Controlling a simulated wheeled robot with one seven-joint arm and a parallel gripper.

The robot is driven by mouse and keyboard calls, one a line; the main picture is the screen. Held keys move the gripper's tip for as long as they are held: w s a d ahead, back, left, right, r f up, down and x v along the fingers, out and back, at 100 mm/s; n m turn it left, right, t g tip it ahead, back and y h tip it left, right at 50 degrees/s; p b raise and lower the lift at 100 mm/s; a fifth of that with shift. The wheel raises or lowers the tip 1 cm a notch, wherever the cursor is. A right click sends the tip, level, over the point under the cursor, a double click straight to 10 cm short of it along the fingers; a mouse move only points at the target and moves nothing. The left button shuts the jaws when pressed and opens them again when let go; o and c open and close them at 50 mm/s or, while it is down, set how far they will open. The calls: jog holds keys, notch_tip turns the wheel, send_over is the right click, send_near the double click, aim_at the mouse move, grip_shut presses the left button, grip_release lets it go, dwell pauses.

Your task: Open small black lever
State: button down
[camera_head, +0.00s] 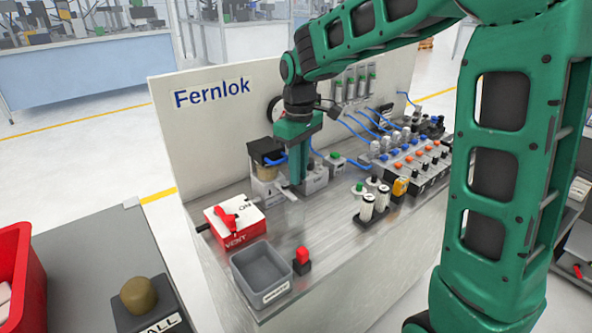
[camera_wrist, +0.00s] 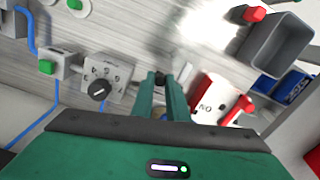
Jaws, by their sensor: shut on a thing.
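My green gripper (camera_head: 297,184) points down over the metal bench in front of the Fernlok panel. In the wrist view its two fingers (camera_wrist: 160,82) are closed together on a small dark piece at their tips, which appears to be the small black lever (camera_wrist: 159,78). The fingers hide most of it, so its angle cannot be told. In the head view the fingertips stand at the grey block, and the lever itself is hidden. A grey block with a round black knob (camera_wrist: 100,89) is beside the fingers.
A red and white VENT box with a red handle (camera_head: 229,217) is close to the left. A grey bin (camera_head: 262,273) and a red button (camera_head: 302,258) stand in front. A row of valves with blue hoses (camera_head: 410,155) is to the right. Some bench between is bare.

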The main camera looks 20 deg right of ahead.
aim_at(295, 196)
jog(key=shift+s+a+m, duration=0.35)
jog(key=shift+s+m, duration=0.3)
jog(key=shift+m, duration=1.6)
jog(key=shift+s+a+m, duration=0.4)
jog(key=shift+s+m, duration=0.25)
jog(key=shift+m, duration=1.55)
jog(key=shift+s+a+m, duration=0.35)
jog(key=shift+s+m, duration=0.3)
jog(key=shift+m, duration=1.6)
jog(key=shift+r, duration=0.1)
jog(key=c, duration=1.7)
grip_release()
notch_tip(295, 196, up, 11)
jog(key=shift+w+f, duration=0.1)
jog(key=shift+f, duration=0.1)
